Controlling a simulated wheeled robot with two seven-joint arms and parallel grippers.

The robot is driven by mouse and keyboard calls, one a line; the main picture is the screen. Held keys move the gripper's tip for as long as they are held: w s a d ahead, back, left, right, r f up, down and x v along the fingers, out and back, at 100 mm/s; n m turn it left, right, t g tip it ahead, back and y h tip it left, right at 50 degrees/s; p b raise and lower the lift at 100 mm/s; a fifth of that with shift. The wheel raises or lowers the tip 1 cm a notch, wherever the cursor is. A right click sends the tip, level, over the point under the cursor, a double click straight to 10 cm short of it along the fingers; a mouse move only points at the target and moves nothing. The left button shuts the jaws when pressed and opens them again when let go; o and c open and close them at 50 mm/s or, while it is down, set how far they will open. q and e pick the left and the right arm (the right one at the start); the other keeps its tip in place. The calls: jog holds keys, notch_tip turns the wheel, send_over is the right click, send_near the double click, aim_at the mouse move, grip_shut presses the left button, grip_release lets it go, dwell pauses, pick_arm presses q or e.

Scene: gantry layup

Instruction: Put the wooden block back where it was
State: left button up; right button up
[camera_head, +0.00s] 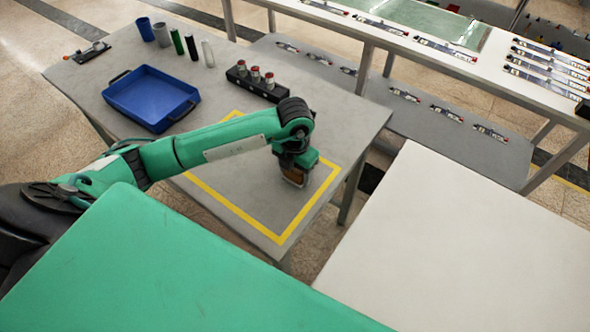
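My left arm reaches in from the left over the grey table, and my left gripper (296,178) points down near the right side of a yellow taped outline (236,207). A brown wooden block (293,177) shows at its fingertips, low over or on the table inside the outline. The gripper seems to be closed around the block. The gripper's body hides part of the block, and I cannot tell whether its underside touches the table. My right gripper is not in view.
On the grey table (107,63) stand a blue tray (152,97), several cylinders and cups at the back left, and a black holder (257,85) with red-topped pieces behind my arm. A white bench (480,80) with parts stands at the back right. The rest of the outline is clear.

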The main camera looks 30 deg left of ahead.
pick_arm(q)
jog(key=shift+o, duration=1.3)
jog(key=shift+r, duration=0.5)
notch_tip(320, 180, up, 11)
jog(key=shift+f+b, duration=0.2)
jog(key=shift+b, duration=0.6)
jog(key=shift+r, duration=0.25)
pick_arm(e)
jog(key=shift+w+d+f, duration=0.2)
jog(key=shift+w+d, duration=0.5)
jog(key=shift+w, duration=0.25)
